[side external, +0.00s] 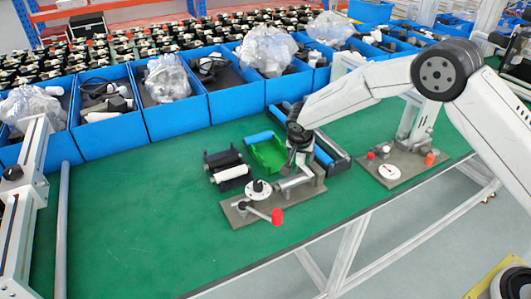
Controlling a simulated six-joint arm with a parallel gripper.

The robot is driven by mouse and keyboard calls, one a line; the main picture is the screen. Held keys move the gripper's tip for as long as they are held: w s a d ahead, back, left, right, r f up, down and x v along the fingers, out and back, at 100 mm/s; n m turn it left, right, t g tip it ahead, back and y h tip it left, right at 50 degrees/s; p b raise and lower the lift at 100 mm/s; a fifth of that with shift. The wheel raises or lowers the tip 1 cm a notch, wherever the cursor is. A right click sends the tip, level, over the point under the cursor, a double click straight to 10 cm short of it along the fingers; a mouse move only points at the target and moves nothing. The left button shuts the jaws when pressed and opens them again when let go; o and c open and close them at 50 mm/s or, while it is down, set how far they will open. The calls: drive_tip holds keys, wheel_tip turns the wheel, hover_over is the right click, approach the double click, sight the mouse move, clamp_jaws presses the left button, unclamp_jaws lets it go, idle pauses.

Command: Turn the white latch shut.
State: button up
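A grey base plate (300,199) at the table's front edge carries a fixture. On it are a white round disc (258,187), a metal cylinder (295,182) and a lever ending in a red knob (277,216). I cannot tell which white part is the latch, or whether it is shut. My gripper (294,166) points down above the back of this plate, right of the white disc and close to the metal cylinder. Its fingers are small and dark here, so I cannot tell whether they touch anything or are open.
A second plate with a white dial (389,172) and an orange knob (429,159) stands to the right. A green tray (266,155) and a black rack with rollers (227,170) lie behind the fixture. Blue bins (170,118) line the back. The green table is clear at left.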

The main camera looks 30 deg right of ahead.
drive_tip(key=shift+r, duration=0.1)
drive_tip(key=v, duration=0.7)
drive_tip(key=shift+r, duration=0.3)
drive_tip(key=shift+s, duration=0.15)
idle(0.3)
drive_tip(key=s+d+n+y, duration=0.1)
drive_tip(key=s+d+n, duration=0.1)
drive_tip(key=s, duration=0.7)
drive_tip(key=s+d+r+n+y, duration=0.1)
drive_tip(key=s+d+n, duration=0.2)
drive_tip(key=s, duration=0.6)
drive_tip(key=s+d+r+n+y, duration=0.1)
drive_tip(key=s+d+n, duration=0.2)
drive_tip(key=s, duration=0.6)
drive_tip(key=shift+s+n+g, duration=0.3)
drive_tip(key=shift+s+n, duration=0.1)
drive_tip(key=shift+n, duration=0.3)
